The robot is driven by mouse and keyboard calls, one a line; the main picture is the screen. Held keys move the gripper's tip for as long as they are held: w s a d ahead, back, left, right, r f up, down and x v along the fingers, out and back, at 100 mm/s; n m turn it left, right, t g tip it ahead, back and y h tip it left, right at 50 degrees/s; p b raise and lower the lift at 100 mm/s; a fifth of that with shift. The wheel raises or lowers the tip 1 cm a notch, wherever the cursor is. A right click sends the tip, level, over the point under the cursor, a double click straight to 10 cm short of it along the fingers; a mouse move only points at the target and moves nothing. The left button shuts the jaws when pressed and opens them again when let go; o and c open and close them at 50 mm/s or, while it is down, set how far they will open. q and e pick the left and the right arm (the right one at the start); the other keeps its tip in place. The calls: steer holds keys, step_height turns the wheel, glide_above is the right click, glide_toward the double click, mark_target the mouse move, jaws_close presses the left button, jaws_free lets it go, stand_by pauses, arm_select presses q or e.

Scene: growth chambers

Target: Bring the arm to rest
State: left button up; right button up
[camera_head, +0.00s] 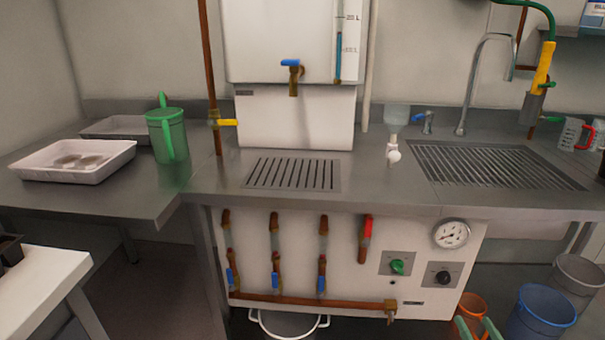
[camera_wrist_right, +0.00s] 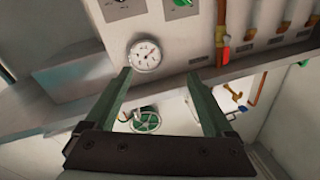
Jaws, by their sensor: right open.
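My right gripper (camera_head: 477,328) shows only as two green fingertips at the bottom right edge in the head view, in front of the orange bucket. In the right wrist view my right gripper (camera_wrist_right: 158,76) is open, its green fingers well apart with nothing between them. Beyond its fingertips is the round pressure gauge (camera_wrist_right: 145,55) on the white panel; the gauge also shows in the head view (camera_head: 451,234). My left gripper is in neither view.
A steel counter (camera_head: 385,190) holds a white tank (camera_head: 280,40), a sink grate (camera_head: 490,165) and a green jug (camera_head: 167,135). A white tray (camera_head: 110,172) stands at left. Orange (camera_head: 468,308), blue (camera_head: 540,315) and grey (camera_head: 577,275) buckets stand at lower right.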

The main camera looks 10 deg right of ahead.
steer(key=s+a+f+n+g+y, duration=0.2)
steer(key=s+a+f+n+g, duration=0.35)
steer(key=s+a, duration=0.35)
steer(key=s+a+f+n+g+y, duration=0.1)
steer(key=s+a+f+n+g, duration=0.5)
steer(key=a, duration=0.5)
steer(key=a+r+m+t+y, duration=0.1)
steer(key=a+r+m+t, duration=0.1)
steer(key=a+m, duration=0.5)
arm_select(q)
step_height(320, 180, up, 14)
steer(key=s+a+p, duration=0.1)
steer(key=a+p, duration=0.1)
steer(key=p, duration=1.6)
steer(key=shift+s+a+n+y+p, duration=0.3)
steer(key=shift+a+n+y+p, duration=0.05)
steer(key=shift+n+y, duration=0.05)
arm_select(e)
step_height(320, 180, up, 14)
steer(key=s+n, duration=0.1)
steer(key=shift+s+a+r+h, duration=0.15)
steer(key=shift+s+a+h, duration=0.15)
steer(key=shift+s, duration=0.1)
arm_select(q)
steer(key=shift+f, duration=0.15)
arm_select(e)
steer(key=shift+n, duration=0.25)
